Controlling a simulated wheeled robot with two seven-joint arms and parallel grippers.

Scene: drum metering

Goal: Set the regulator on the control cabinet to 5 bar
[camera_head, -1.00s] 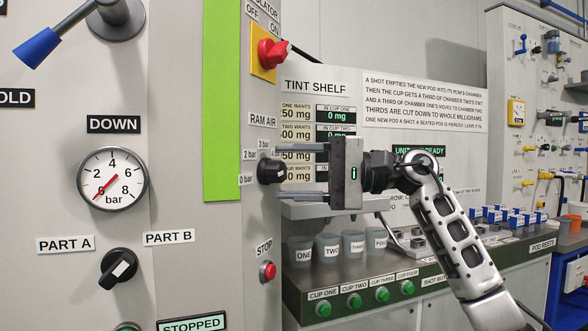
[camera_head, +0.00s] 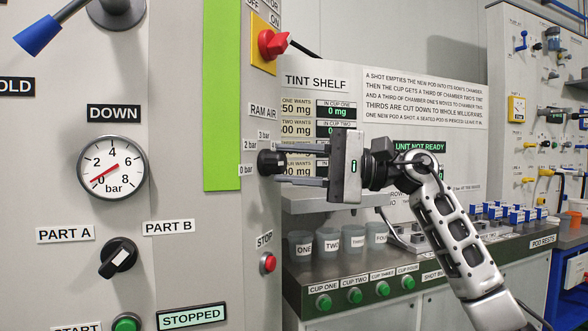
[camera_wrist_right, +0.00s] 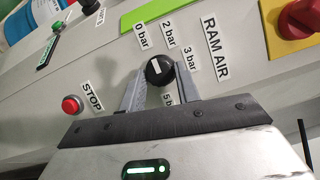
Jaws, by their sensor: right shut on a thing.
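The regulator is a black round knob (camera_head: 268,162) labelled RAM AIR on the side face of the grey cabinet, with 0, 2 and 3 bar labels around it. In the right wrist view the knob (camera_wrist_right: 159,70) has a white mark on its face, and a 5 bar label (camera_wrist_right: 168,98) is partly hidden by the gripper. My right gripper (camera_head: 279,164) is shut on the knob, one finger on each side. The bar gauge (camera_head: 112,167) on the front face has a red needle pointing lower left, between 0 and 2. My left gripper is not in view.
A red switch (camera_head: 271,44) sits above the knob, and a red STOP button (camera_head: 268,263) below it. A black selector (camera_head: 118,258) and a blue-handled lever (camera_head: 40,37) are on the front face. The tint shelf's cups (camera_head: 326,242) stand right of the cabinet.

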